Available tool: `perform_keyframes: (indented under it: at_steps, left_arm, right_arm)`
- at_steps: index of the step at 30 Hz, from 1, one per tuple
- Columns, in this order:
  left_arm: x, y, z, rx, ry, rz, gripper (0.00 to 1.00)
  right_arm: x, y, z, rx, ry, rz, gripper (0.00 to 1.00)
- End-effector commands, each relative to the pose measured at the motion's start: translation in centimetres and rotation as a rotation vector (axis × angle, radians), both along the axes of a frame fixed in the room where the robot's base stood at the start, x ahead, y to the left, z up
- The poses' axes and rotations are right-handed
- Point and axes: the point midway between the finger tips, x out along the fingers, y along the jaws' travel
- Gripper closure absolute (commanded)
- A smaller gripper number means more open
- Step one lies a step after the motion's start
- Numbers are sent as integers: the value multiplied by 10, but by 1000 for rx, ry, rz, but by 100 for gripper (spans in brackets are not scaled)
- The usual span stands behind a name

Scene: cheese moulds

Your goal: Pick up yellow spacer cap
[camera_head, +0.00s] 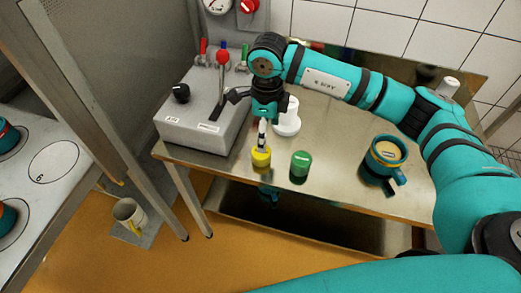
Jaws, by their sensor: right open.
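The yellow spacer cap (261,157) stands on the metal table near its front edge. My right gripper (262,132) reaches down from above, with its fingers just over the cap. It is open; I cannot tell whether a finger touches the cap. The arm of this gripper comes in from the right across the table. My left gripper is not in view.
A green cap (300,164) stands right of the yellow one. A teal mug (383,158) is farther right on the metal table (340,190). A white object (288,118) stands behind the gripper. A grey control box (190,125) with levers stands left.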

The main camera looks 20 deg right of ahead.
Motion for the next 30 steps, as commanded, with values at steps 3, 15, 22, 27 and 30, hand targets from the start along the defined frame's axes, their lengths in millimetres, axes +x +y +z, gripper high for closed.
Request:
perform_keyframes:
  at_steps: [3,15,22,27,30]
  left_arm:
    - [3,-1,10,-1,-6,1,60]
    - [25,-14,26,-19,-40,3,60]
    - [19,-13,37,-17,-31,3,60]
    - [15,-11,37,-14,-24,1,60]
    - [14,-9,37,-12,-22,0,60]
  right_arm:
    - [-1,0,-22,1,5,-1,24]
    - [1,1,-61,1,5,-1,24]
    - [4,2,-94,2,3,-1,24]
    - [5,2,-101,4,0,-1,24]
    - [4,2,-101,3,1,-1,24]
